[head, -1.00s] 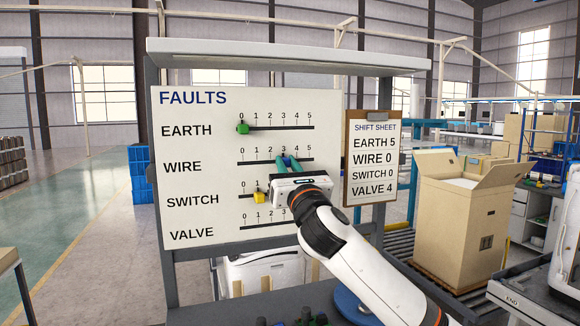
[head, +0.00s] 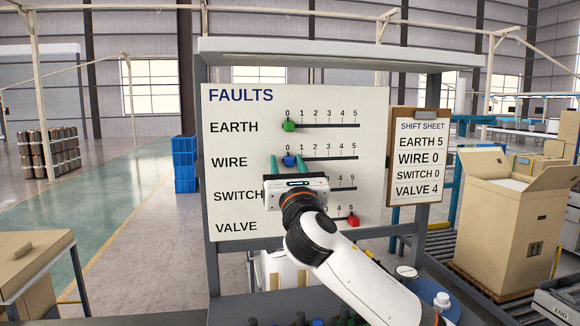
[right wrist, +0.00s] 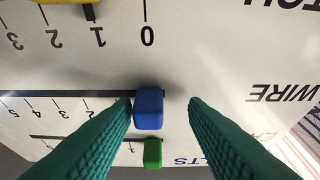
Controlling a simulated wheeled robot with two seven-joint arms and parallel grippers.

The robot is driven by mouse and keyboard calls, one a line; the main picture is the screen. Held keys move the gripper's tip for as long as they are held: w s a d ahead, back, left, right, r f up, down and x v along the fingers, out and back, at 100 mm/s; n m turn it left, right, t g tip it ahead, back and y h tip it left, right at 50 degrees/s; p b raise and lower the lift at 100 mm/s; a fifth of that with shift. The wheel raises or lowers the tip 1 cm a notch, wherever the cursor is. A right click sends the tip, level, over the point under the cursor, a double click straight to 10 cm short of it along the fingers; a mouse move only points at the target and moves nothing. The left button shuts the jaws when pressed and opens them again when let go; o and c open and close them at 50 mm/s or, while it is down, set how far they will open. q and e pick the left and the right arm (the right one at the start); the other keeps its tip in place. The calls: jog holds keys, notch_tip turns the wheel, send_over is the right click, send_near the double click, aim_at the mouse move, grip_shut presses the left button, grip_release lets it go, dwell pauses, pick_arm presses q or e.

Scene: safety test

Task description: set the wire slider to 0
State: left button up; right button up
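The faults board (head: 235,180) stands upright ahead. The blue wire slider (head: 288,161) is at the 0 end of its slot, under the 0 mark; it also shows in the right wrist view (right wrist: 148,108). My right gripper (head: 289,166) is open, its green fingers either side of the blue slider. In the right wrist view (right wrist: 160,102), one fingertip is close to the slider, possibly touching, and a clear gap shows on the other side. The shift sheet (head: 417,160) reads WIRE 0. My left gripper is not in view.
The green earth slider (head: 289,125) is at 0, just above. The red valve slider (head: 353,221) is near 5. The yellow switch slider (right wrist: 62,2) shows only at the wrist view's edge. A cardboard box (head: 500,220) stands to the right.

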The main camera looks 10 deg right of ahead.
jog(key=shift+d, duration=0.1)
jog(key=shift+s+f, duration=0.15)
jog(key=b+v, duration=0.6)
jog(key=v, duration=0.5)
jog(key=shift+s, duration=0.3)
jog(key=shift+f, duration=0.15)
